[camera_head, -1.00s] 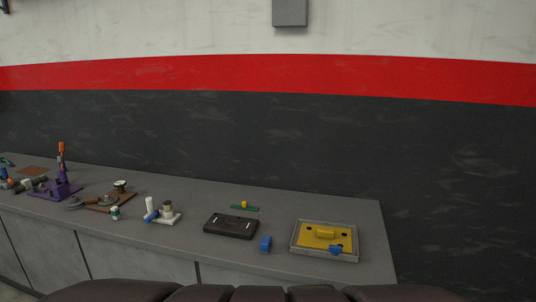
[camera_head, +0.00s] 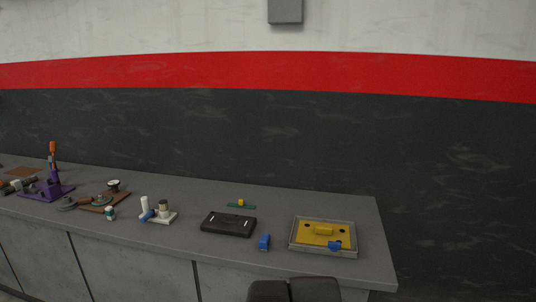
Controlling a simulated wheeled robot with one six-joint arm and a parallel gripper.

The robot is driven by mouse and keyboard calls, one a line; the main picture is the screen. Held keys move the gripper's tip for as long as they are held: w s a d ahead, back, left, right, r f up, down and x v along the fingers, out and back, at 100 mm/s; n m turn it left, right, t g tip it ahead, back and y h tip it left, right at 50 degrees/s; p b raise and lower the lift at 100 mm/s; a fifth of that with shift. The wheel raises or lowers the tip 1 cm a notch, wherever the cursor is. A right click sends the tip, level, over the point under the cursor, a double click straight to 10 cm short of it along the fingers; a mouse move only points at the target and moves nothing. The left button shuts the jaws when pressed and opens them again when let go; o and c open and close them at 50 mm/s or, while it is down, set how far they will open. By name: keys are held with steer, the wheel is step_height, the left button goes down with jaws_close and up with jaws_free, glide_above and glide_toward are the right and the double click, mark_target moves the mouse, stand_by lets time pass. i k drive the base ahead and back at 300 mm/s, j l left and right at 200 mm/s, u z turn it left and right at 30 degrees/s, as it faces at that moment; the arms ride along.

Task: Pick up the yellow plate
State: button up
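The yellow plate (camera_head: 310,239) lies flat inside a shallow grey tray (camera_head: 354,238) at the right end of the workbench. It has a raised yellow block on top and several dark holes. A small blue piece (camera_head: 335,246) sits at its front right.
The grey workbench (camera_head: 280,203) runs along a dark wall. Left of the tray are a blue block (camera_head: 264,242), a black case (camera_head: 229,224) and a green strip with a yellow knob (camera_head: 241,204). Farther left are white and blue cylinders (camera_head: 145,204) and a purple stand (camera_head: 48,191).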

mark_target(317, 233)
steer(key=k+l, duration=0.1)
steer(key=i+l+u, duration=0.3)
steer(key=i, duration=0.2)
steer(key=i+l+u, duration=0.3)
steer(key=i+l, duration=0.1)
steer(key=i, duration=0.1)
